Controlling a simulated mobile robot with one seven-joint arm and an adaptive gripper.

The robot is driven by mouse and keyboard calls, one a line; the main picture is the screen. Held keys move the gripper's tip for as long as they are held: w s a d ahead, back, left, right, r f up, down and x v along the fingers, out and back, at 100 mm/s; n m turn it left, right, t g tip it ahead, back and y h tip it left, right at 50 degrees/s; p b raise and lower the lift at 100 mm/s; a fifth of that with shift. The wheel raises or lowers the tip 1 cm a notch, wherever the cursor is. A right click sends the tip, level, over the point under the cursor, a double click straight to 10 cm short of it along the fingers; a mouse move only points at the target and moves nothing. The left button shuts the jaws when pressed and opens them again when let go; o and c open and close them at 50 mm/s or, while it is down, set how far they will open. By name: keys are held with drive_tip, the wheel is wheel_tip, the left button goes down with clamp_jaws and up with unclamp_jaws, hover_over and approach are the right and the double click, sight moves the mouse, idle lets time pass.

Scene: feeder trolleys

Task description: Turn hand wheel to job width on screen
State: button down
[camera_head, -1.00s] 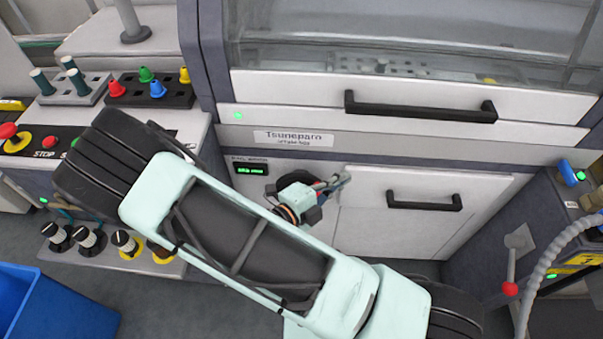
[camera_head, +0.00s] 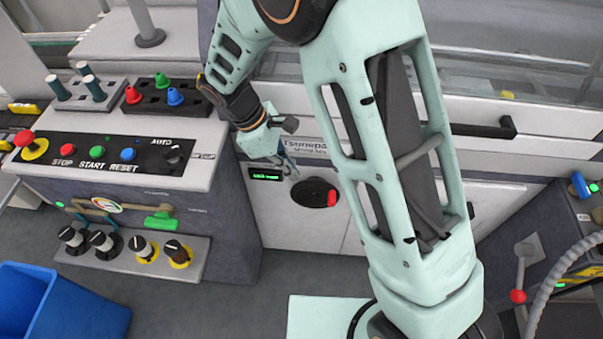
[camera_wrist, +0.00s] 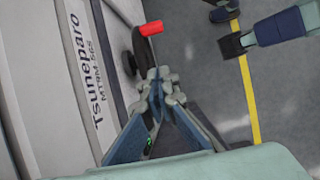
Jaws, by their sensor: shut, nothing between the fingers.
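The hand wheel (camera_head: 308,192) is a black disc with a red handle (camera_head: 333,198) on the white front panel of the machine. In the head view the handle is at the wheel's right. The small screen (camera_head: 265,175) with green digits is left of the wheel; its digits are too small to read. My gripper (camera_head: 290,172) is shut and empty, just above and left of the wheel. In the wrist view the shut fingertips (camera_wrist: 162,80) overlap the view of the wheel (camera_wrist: 140,50), with its red handle (camera_wrist: 152,28) beyond them. I cannot tell whether they touch.
A control panel (camera_head: 100,150) with buttons and knobs projects at the left. A blue bin (camera_head: 60,305) stands on the floor there. A black drawer handle (camera_head: 490,128) sticks out at the right. A red-knobbed lever (camera_head: 518,295) and a hose (camera_head: 560,260) are at the far right.

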sight(331, 197)
drive_tip(key=x, duration=0.7)
drive_tip(key=shift+d+f, duration=0.2)
drive_tip(key=shift+f, duration=0.05)
drive_tip(key=shift+d+f, duration=0.35)
drive_tip(key=shift+d, duration=0.35)
drive_tip(key=shift+d+f, duration=0.3)
drive_tip(key=shift+d, duration=0.35)
drive_tip(key=shift+d+f, duration=0.35)
drive_tip(key=shift+d, duration=0.35)
drive_tip(key=d+y, duration=0.1)
drive_tip(key=d+f+y, duration=0.1)
drive_tip(key=shift+s+d+f+b, duration=0.1)
drive_tip(key=shift+d+f+b, duration=0.05)
drive_tip(key=shift+d+b, duration=0.2)
